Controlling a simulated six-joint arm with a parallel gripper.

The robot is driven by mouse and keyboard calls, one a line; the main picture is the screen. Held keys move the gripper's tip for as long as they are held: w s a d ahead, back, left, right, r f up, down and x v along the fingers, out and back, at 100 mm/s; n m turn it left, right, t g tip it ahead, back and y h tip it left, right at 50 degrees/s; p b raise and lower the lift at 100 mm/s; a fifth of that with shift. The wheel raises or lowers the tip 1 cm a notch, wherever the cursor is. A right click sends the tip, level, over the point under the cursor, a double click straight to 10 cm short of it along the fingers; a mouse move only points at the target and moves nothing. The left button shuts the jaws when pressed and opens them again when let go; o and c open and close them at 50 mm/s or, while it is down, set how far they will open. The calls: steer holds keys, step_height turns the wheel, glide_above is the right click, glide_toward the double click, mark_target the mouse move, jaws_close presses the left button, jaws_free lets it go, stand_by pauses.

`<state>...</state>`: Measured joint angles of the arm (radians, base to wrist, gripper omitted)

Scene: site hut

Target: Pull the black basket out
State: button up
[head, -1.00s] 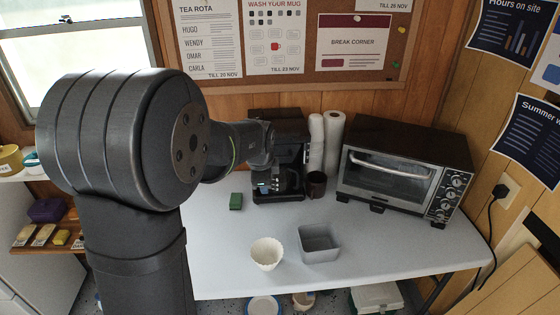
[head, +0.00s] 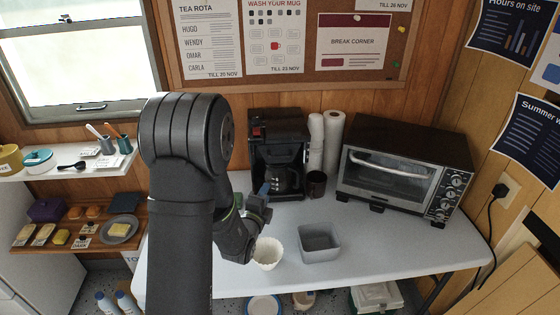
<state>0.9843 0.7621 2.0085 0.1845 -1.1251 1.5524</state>
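The black coffee maker (head: 262,150) stands at the back of the white table. A black part above its glass carafe (head: 284,180) looks like the basket (head: 282,157), seated inside the machine, but it is dark and small, so I cannot be sure. My gripper (head: 264,190) is in front of the coffee maker, low and to the left of the carafe, with a blue-grey fingertip pointing up. It appears apart from the basket. I cannot tell how far its fingers are spread, and nothing shows held in it.
A white fluted paper filter (head: 268,254) and a grey square bin (head: 320,243) stand at the front of the table (head: 390,240). A dark mug (head: 316,184), paper rolls (head: 333,140) and a toaster oven (head: 400,170) stand right of the coffee maker.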

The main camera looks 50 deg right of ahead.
steer(key=s+a+r+h, duration=0.1)
steer(key=s+a+h, duration=0.1)
steer(key=a, duration=0.1)
glide_toward(279, 150)
steer(key=d, duration=0.6)
steer(key=shift+w+a+m+h, duration=0.15)
steer(key=shift+m+h, duration=0.15)
steer(key=shift+h, duration=0.1)
jaws_close()
